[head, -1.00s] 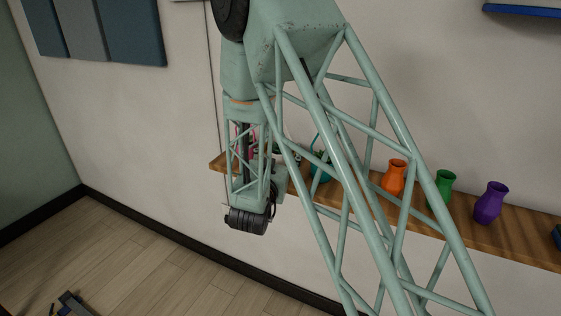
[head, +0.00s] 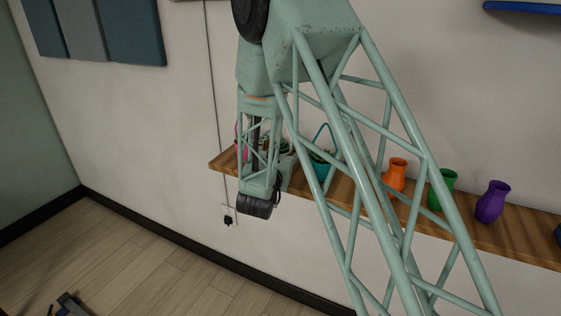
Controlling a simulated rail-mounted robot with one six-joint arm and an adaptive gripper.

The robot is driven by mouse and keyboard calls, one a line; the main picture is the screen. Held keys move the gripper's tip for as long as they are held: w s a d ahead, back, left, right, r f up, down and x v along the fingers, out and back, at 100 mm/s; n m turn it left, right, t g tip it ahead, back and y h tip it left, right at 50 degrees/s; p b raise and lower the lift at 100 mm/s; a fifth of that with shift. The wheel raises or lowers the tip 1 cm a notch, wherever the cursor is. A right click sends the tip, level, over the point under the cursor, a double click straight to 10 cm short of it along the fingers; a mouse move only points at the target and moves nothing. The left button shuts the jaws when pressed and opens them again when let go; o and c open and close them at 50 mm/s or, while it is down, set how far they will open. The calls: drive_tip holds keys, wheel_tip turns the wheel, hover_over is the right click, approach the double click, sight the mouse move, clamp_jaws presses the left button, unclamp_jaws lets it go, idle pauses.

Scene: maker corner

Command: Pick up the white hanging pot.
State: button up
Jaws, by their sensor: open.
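I cannot make out the white hanging pot; my arm covers part of the shelf's left end. Green plant tops (head: 276,146) show there beside my forearm, but their container is mostly hidden. A teal pot with a tall looped handle (head: 321,168) stands just right of them, partly behind my arm's lattice. My wrist, with a dark ribbed cylinder at its low end, hangs in front of the shelf's left end. My gripper's fingers do not show.
A wooden shelf (head: 485,236) runs along the wall. On it stand an orange vase (head: 397,175), a green vase (head: 446,180) and a purple vase (head: 491,202). A pink thing (head: 241,140) shows at the left end. A socket with a plug (head: 228,217) sits below.

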drive_tip(key=shift+c, duration=0.2)
idle(0.3)
clamp_jaws()
idle(0.5)
